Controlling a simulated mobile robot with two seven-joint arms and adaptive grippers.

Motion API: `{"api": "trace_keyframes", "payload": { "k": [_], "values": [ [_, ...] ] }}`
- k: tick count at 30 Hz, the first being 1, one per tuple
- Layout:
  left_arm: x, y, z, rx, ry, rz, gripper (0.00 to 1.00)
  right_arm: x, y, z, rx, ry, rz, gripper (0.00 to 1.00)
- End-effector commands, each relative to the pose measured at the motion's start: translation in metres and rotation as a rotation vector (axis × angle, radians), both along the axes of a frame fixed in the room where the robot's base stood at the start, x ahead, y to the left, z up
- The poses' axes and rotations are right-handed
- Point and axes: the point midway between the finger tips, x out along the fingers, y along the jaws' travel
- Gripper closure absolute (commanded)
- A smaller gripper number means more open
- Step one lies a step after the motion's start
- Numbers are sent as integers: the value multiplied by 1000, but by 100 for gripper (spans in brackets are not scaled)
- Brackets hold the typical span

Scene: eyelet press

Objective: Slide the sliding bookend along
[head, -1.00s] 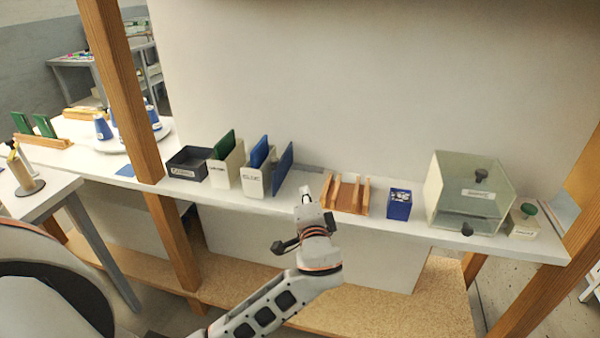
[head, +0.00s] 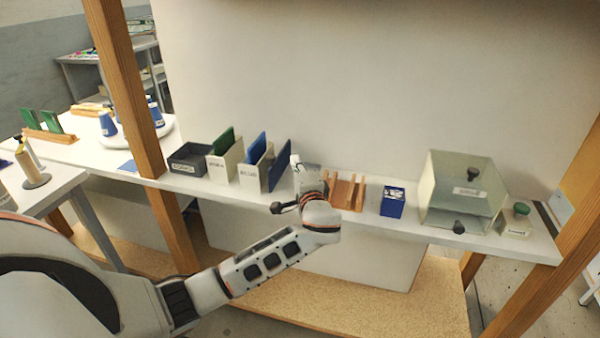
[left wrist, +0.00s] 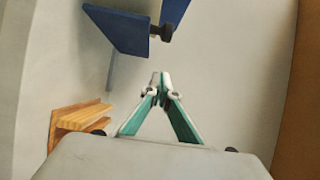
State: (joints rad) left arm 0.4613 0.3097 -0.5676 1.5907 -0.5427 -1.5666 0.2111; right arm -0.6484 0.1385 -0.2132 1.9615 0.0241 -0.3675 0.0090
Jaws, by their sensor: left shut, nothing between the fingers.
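The sliding bookend appears to be the upright blue panel (head: 280,168) at the right end of the row of holders on the white shelf. My left gripper (head: 295,162) is just right of this panel, shut and empty; the head view does not show clearly whether they touch. In the left wrist view the closed fingertips (left wrist: 160,76) are apart from a blue panel (left wrist: 117,29) at the top. A black knob (left wrist: 163,32) shows between it and a second blue piece (left wrist: 174,11). My right gripper is out of view.
Left of the bookend stand white holders (head: 252,173) with blue and green plates and a dark tray (head: 188,160). Right of my gripper are a wooden rack (head: 345,192), a blue box (head: 393,202) and a clear case (head: 460,195). A wooden post (head: 125,85) stands at left.

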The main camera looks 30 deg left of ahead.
Motion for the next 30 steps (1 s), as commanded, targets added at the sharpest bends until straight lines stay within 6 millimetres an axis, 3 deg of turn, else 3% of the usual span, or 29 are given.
{"api": "trace_keyframes", "payload": {
  "k": [1, 6, 24, 30],
  "values": [
    [6, 8, 2, 4, 0, 3, 100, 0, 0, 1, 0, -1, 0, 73],
    [-9, 28, 2, 4, 1, 1, 100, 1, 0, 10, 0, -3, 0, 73],
    [-16, 41, -1, -1, 1, 0, 100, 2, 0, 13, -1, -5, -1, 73],
    [-23, 67, 0, -1, 1, 3, 100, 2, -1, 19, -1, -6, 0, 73]
  ]
}}
